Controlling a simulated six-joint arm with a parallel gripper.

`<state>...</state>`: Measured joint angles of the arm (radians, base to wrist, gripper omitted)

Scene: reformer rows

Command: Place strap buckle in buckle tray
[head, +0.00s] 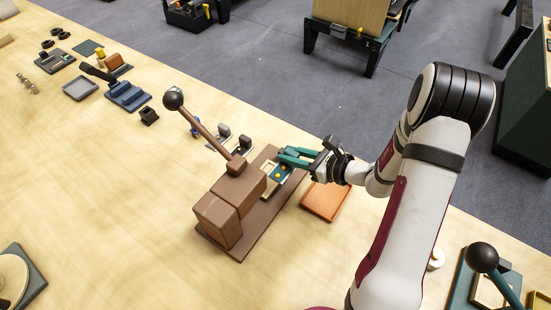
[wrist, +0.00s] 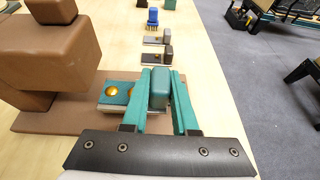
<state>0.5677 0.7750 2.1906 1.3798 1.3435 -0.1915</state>
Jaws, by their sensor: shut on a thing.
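My gripper (head: 288,156) is at the right side of a brown lever press (head: 236,185), low over its base. In the wrist view, its two teal fingers (wrist: 162,82) are shut on a rounded teal block (wrist: 159,90), which stands upright between them. Beside the block, to the left, is a blue-green plate with brass studs (wrist: 115,92) on a pale holder. I cannot tell whether the block and the plate are joined, or which part is the strap buckle. An orange-brown tray (head: 326,200) lies to the right of the press, empty. No tray is labelled.
The press's lever with a dark ball (head: 173,99) leans up left of my gripper. Small grey metal pieces (wrist: 157,55) lie behind the press. A shallow grey tray (head: 80,88) is at the far left. The table's right edge is near my arm.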

